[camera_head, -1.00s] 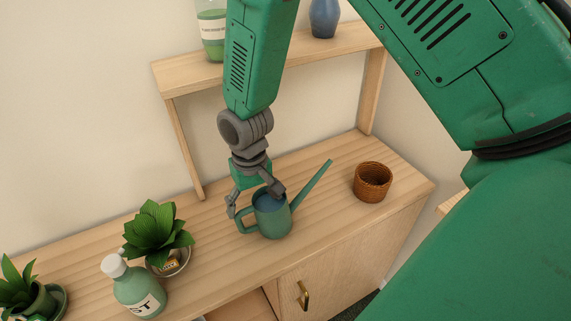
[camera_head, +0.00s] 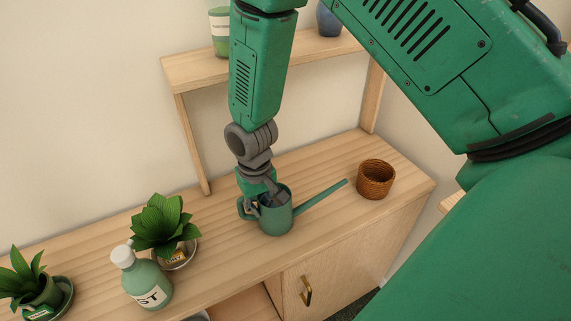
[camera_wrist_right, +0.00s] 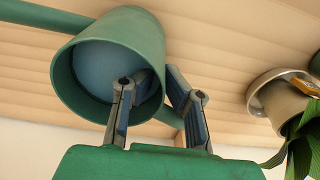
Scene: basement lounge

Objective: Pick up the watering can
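The green watering can (camera_head: 277,220) is on the wooden cabinet top, its long spout pointing right and its handle on the left. I cannot tell whether its base is touching the wood. My right gripper (camera_head: 263,200) reaches down from above at the can's handle side. In the right wrist view, the can (camera_wrist_right: 125,40) shows its open mouth. One finger of my right gripper (camera_wrist_right: 160,77) is inside the mouth and the other is outside, with the tips close together across the wall. The handle is partly hidden behind the fingers. My left gripper is not in view.
A brown woven basket (camera_head: 376,179) stands right of the spout. A potted plant (camera_head: 163,228), a green bottle (camera_head: 143,279) and another plant (camera_head: 37,287) stand left. A raised shelf (camera_head: 200,70) with a jar and blue vase is behind.

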